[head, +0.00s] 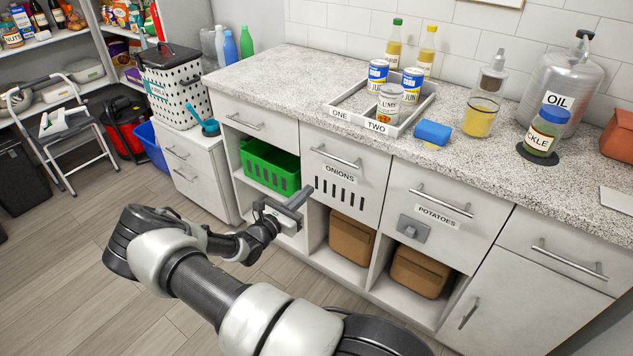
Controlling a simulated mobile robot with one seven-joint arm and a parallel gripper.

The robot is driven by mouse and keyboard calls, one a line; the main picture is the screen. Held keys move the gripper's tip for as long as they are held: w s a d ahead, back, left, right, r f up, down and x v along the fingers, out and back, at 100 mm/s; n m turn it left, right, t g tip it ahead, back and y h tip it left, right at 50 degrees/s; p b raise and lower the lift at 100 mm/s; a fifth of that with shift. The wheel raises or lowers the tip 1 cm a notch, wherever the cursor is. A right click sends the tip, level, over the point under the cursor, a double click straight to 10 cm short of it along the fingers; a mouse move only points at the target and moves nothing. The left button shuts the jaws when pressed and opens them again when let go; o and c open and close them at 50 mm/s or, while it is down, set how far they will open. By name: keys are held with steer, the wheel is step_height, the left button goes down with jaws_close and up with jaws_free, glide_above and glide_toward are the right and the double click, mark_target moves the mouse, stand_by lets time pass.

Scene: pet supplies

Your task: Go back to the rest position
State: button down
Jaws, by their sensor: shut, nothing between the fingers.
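My arm reaches forward from the bottom of the head view, in front of the lower cabinets. My gripper (291,206) is at its end, in front of the open shelves, just left of the ONIONS drawer (343,180). It is shut and holds nothing. A green basket (270,167) sits on the shelf behind and above it. I cannot tell whether the gripper touches the cabinet front.
Brown bins (418,272) fill lower shelves. A step stool (70,135) stands at left. The wood floor (60,270) at lower left is clear.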

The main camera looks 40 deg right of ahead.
steer(key=shift+v, duration=2.2)
steer(key=s+a+r+m+g+y, duration=0.2)
steer(key=s+r+m+g+y, duration=0.25)
steer(key=r+m, duration=0.25)
steer(key=s+a+r+m+g+y, duration=0.3)
steer(key=s+r+m, duration=0.3)
steer(key=r+m, duration=0.1)
steer(key=s+a+r+m+t+y, duration=0.7)
steer(key=s+a+r+m+y, duration=0.15)
steer(key=s+a+r, duration=1)
step_height(320, 180, up, 23)
steer(key=w+y+p, duration=0.1)
steer(key=p, duration=2)
steer(key=shift+w+d+p, duration=0.25)
steer(key=shift+d+p, duration=0.15)
steer(key=shift+f+n, duration=0.15)
steer(key=shift+n, duration=0.1)
